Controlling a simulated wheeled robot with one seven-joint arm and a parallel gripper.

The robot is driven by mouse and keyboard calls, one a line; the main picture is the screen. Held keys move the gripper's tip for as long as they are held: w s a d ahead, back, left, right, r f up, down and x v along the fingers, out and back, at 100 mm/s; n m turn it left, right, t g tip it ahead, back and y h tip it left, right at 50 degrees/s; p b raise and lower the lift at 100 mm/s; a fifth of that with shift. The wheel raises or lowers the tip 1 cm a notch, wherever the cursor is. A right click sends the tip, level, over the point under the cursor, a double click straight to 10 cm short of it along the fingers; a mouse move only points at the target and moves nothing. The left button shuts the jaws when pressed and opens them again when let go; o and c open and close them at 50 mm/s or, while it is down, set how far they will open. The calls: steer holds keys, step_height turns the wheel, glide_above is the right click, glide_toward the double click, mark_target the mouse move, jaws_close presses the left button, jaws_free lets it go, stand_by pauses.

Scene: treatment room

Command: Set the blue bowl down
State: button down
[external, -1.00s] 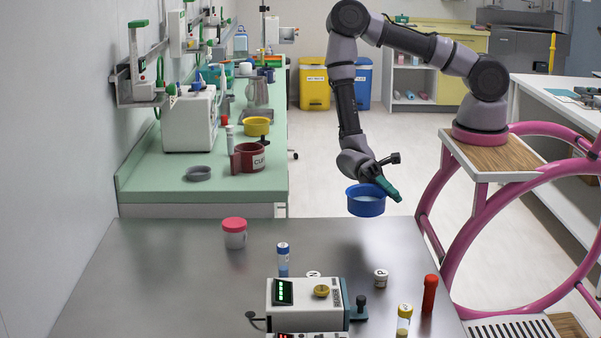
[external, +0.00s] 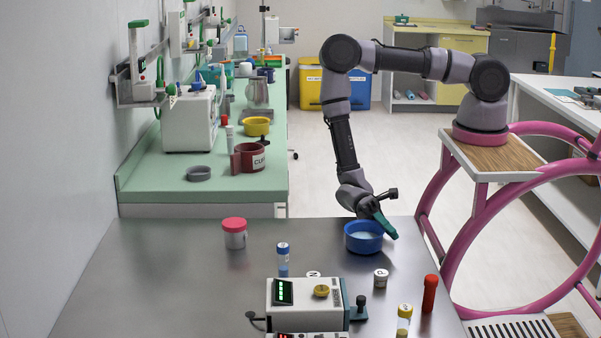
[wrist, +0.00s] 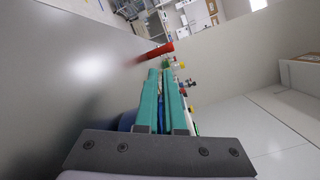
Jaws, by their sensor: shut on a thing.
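The blue bowl (external: 363,238) is at the far edge of the grey metal table (external: 180,290) in the external view. It is upright, with pale contents, and its base looks at or very near the tabletop; I cannot tell whether it touches. My gripper (external: 386,226) has green fingers shut on the bowl's right rim. In the wrist view the green fingers (wrist: 161,100) lie close together, and a blue part of the bowl (wrist: 127,121) shows beside them, mostly hidden.
A white jar with a red lid (external: 234,233), a blue-capped tube (external: 283,259), a small white pot (external: 380,278), a red tube (external: 429,294) and a yellow-capped tube (external: 404,320) stand on the table. A white device (external: 306,303) is at the front. The table's left part is clear.

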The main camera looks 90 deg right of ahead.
steer(key=shift+f, duration=0.1)
steer(key=c, duration=1)
jaws_free()
